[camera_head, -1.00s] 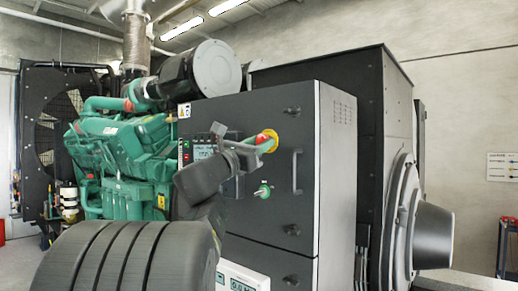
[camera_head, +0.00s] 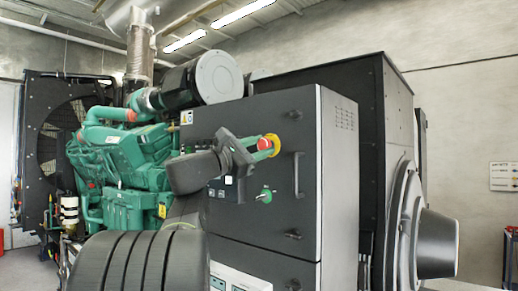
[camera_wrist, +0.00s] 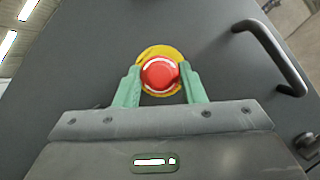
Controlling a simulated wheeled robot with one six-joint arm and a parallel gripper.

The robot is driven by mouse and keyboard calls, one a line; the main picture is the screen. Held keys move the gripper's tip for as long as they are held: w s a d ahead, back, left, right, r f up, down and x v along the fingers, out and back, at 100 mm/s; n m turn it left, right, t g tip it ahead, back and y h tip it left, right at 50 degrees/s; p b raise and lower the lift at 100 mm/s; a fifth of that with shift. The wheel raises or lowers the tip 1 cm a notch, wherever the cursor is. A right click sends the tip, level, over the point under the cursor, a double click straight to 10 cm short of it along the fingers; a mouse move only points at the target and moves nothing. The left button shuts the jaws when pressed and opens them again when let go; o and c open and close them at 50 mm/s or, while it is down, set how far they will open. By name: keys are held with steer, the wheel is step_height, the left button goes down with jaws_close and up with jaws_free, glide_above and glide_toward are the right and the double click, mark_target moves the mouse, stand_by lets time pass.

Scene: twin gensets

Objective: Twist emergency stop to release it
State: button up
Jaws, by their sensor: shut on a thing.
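The emergency stop is a red mushroom button on a round yellow plate, high on the front of a black cabinet (camera_head: 262,232). In the head view the red button (camera_head: 265,144) shows at my gripper's tips, with the yellow plate (camera_head: 274,140) behind it. In the wrist view the red button (camera_wrist: 160,73) with white markings sits in front of the yellow plate (camera_wrist: 147,54). My gripper (camera_head: 262,150) has green fingers. In the wrist view my gripper (camera_wrist: 160,80) has one finger on each side of the button and is shut on it.
A green selector switch (camera_head: 265,195) sits below the button. A bar handle (camera_head: 298,175) stands out to the right; it also shows in the wrist view (camera_wrist: 275,58). A green engine (camera_head: 120,165) stands at the left.

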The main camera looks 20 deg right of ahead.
steer(key=shift+r, duration=0.1)
steer(key=o, duration=1)
steer(key=shift+d, duration=0.15)
steer(key=shift+b+v, duration=1.8)
steer(key=shift+v, duration=5.2)
